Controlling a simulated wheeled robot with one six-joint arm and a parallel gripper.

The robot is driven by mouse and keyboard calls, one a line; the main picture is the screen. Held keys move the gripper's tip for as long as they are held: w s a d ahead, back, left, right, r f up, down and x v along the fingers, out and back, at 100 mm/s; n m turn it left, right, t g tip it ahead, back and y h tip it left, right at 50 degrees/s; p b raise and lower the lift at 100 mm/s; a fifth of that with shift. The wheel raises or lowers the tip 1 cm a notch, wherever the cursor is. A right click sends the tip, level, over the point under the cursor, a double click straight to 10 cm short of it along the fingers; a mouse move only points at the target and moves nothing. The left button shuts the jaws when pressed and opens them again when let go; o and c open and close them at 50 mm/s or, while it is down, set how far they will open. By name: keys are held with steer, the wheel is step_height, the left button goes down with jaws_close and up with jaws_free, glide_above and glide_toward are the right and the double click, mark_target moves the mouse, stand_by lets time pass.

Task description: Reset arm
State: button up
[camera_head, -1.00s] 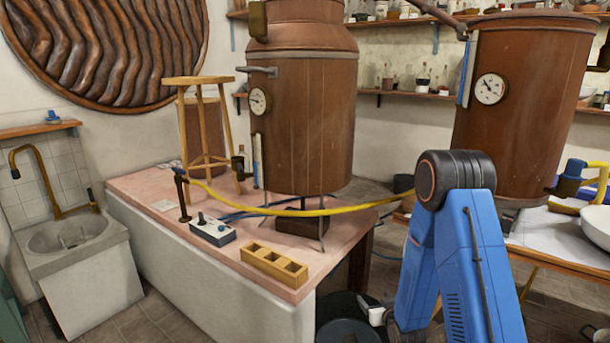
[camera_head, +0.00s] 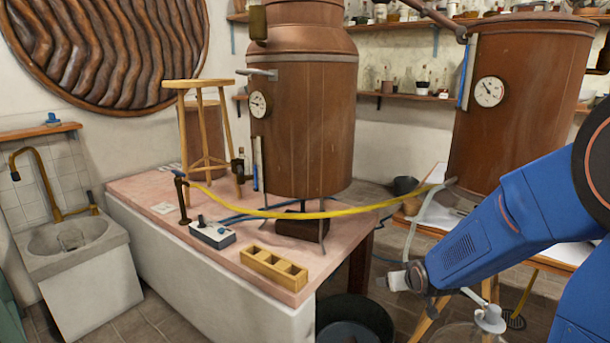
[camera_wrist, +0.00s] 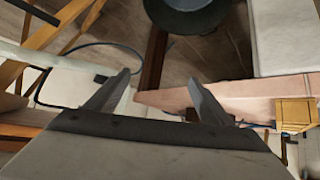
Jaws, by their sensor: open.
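My gripper (camera_wrist: 158,78) shows in the wrist view with its two dark fingers spread apart and nothing between them. Beyond the fingers are the floor and the pink tabletop (camera_wrist: 225,94). In the head view my blue arm reaches in from the right edge, slanting down and left to a dark joint in front of the table's right side. The fingers cannot be made out clearly there.
A copper still (camera_head: 303,125) and a wooden compartment box (camera_head: 274,268) stand on the pink-topped table. Another copper vessel (camera_head: 512,120) stands at right. A yellow hose (camera_head: 330,212) spans between them. A dark bucket (camera_head: 352,310) and glass flask (camera_head: 465,334) are low in front.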

steer(key=s+r+g, duration=0.2)
steer(key=s+r, duration=0.4)
steer(key=s, duration=1.1)
steer(key=s+r+m+g, duration=0.1)
steer(key=s+r, duration=0.6)
steer(key=s, duration=1)
steer(key=shift+s+d+r+g, duration=0.15)
steer(key=shift+s+d+g, duration=0.25)
steer(key=shift+g, duration=0.5)
